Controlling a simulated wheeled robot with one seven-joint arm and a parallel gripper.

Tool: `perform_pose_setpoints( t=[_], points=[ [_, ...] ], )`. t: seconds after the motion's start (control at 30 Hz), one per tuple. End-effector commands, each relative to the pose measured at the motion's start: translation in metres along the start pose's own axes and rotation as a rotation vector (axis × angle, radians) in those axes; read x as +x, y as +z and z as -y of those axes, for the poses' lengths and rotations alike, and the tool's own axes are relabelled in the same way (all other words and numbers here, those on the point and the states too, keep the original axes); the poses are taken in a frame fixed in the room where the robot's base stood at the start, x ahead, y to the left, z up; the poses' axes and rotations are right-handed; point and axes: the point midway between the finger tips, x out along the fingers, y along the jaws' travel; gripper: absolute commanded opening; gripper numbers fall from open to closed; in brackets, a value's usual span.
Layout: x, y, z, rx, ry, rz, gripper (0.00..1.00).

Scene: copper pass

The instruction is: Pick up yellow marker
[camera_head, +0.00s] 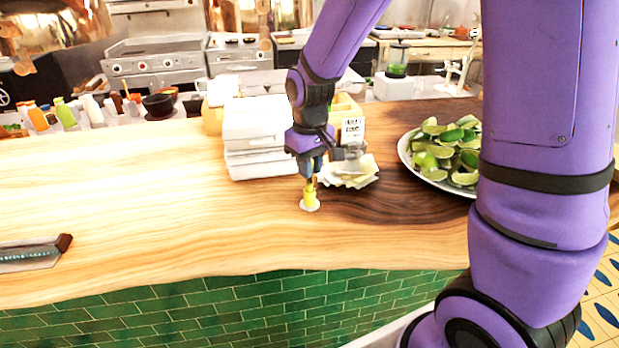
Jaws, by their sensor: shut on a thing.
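The yellow marker (310,194) is a small yellow piece at the middle of the wooden counter, with a pale round base or spot right under it. My gripper (312,180) points down from above and is shut on the marker's upper part. The fingers hide the marker's top. I cannot tell whether its lower end touches the counter.
White stacked boxes (257,138) stand behind and left of my gripper. A pile of pale papers (350,172) lies close on its right. A plate (407,160) of cut limes is further right.

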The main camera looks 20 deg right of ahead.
Motion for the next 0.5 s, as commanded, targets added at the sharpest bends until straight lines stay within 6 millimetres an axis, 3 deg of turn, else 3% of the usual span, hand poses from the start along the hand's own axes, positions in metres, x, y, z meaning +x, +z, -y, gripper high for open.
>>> perform_pose_setpoints(
  t=[0.27, 0.5],
  points=[
    [-0.009, -0.001, 0.0, 0.0, 0.0, -0.003, 0.0],
    [-0.052, -0.001, 0.0, -0.001, 0.001, -0.006, 0.0]
  ],
)
